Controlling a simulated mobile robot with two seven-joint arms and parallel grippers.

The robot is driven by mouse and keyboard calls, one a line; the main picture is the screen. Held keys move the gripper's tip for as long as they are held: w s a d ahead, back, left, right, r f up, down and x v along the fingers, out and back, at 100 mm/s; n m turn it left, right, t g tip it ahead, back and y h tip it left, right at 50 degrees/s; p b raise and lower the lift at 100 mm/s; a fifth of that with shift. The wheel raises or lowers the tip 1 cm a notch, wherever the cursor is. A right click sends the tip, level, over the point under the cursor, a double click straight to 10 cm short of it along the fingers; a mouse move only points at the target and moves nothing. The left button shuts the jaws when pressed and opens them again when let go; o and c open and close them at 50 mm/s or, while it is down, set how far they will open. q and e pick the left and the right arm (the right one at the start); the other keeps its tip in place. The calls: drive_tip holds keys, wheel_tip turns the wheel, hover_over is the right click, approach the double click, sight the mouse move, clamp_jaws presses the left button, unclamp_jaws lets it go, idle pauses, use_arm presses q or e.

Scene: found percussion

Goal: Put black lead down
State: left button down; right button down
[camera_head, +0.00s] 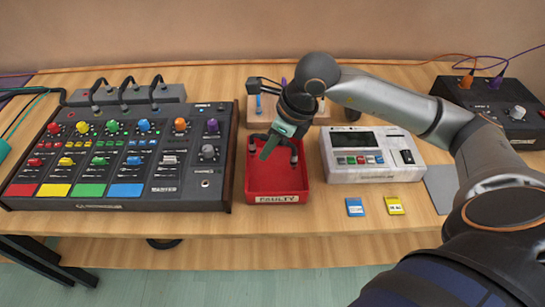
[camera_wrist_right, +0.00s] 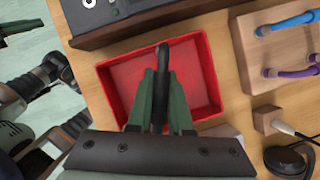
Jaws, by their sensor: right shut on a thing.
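My right gripper (camera_head: 270,146) is over the red tray labelled FAULTY (camera_head: 276,181), with its green fingers pointing down. It is shut on the black lead (camera_wrist_right: 161,84), which shows as a dark piece between the fingers in the right wrist view. In that view the held lead lies over the open red tray (camera_wrist_right: 207,75). In the head view, dark parts of the lead (camera_head: 293,152) show beside the fingers, partly hidden. I cannot tell whether the lead touches the tray floor. The visible tray floor looks empty.
A mixer (camera_head: 125,190) with coloured knobs stands close left of the tray. A white tester (camera_head: 375,172) stands close right, with blue (camera_head: 355,207) and yellow (camera_head: 394,205) cards before it. A wooden rack (camera_wrist_right: 285,40) holding blue and purple leads stands behind the tray.

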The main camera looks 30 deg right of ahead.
sight(294, 141)
drive_tip(key=f, duration=0.1)
drive_tip(key=d+f, duration=0.1)
drive_tip(key=f, duration=0.1)
drive_tip(key=shift+s+f, duration=0.1)
drive_tip(key=shift+f, duration=0.1)
drive_tip(key=shift+a+f, duration=0.1)
drive_tip(key=shift+f, duration=0.2)
drive_tip(key=shift+f+b, duration=0.1)
drive_tip(key=shift+b, duration=0.2)
drive_tip(key=c, duration=0.8)
unclamp_jaws()
drive_tip(key=shift+c, duration=0.2)
drive_tip(key=p+v, duration=0.1)
drive_tip(key=v, duration=1.1)
